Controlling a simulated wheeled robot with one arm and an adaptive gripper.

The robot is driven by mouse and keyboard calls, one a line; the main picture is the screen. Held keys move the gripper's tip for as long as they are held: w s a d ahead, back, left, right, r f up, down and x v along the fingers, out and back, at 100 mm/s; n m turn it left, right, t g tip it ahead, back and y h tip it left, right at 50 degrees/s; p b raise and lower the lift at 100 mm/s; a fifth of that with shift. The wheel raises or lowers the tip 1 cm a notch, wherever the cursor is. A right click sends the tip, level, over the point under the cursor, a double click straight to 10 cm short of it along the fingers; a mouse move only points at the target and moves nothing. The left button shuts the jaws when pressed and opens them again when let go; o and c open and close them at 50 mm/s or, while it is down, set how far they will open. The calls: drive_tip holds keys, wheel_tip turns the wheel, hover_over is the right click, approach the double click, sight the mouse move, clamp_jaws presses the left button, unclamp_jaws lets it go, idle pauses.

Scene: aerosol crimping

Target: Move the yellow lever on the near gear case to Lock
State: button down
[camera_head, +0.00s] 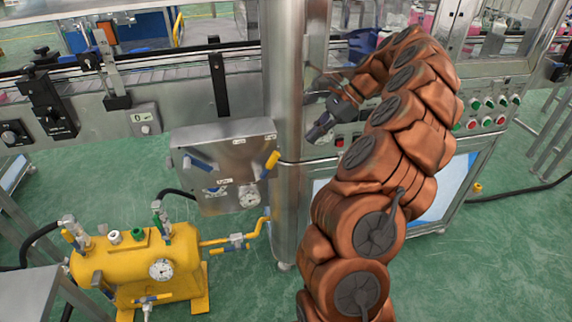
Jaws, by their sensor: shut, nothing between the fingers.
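The gear case (233,136) is a silver metal box left of a thick steel column. Its yellow lever (271,164) sits on the right of the front face, tilted up to the right. A blue-handled lever (202,163) is on the left of the same face. Small labels and a round dial are on the face; the label text is too small to read. My gripper (317,132) is dark, shut and empty. It shows up and to the right of the yellow lever, apart from it, in front of the machine's panel. My brown-covered arm hides part of the machine.
The steel column (284,80) stands between the gear case and my gripper in the picture. A yellow tank (135,265) with valves and pipes stands on the green floor at lower left. A conveyor (180,95) runs behind. Buttons (487,103) line the machine at right.

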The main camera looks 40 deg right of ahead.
drive_tip(key=d+f, duration=0.1)
drive_tip(key=d+f+m, duration=0.1)
drive_tip(key=shift+s+d, duration=0.35)
approach(267, 165)
drive_tip(key=shift+w+a+f, duration=0.1)
drive_tip(key=shift+a+f, duration=0.15)
drive_tip(key=shift+f, duration=0.65)
drive_tip(key=shift+a+f, duration=0.3)
drive_tip(key=shift+f, duration=0.6)
drive_tip(key=shift+w+a+f, duration=0.1)
drive_tip(key=shift+a+f, duration=0.15)
drive_tip(key=shift+f, duration=0.65)
drive_tip(key=shift+r, duration=0.15)
